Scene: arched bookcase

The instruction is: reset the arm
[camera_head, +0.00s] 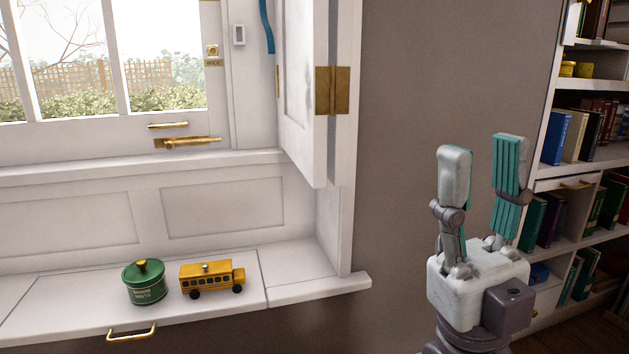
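My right gripper (482,168) is raised at the right of the head view, fingers pointing up. Its two fingers, grey with teal pads, stand wide apart. Nothing is between them. It is in front of the bare wall and the edge of the bookcase, apart from the window seat. My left gripper is not in the head view.
A green lidded tin (145,283) and a yellow toy bus (211,278) stand on the white window seat (75,300). A white shutter panel (304,90) with a brass hinge stands at the window's right. A bookcase (546,185) with books is at far right.

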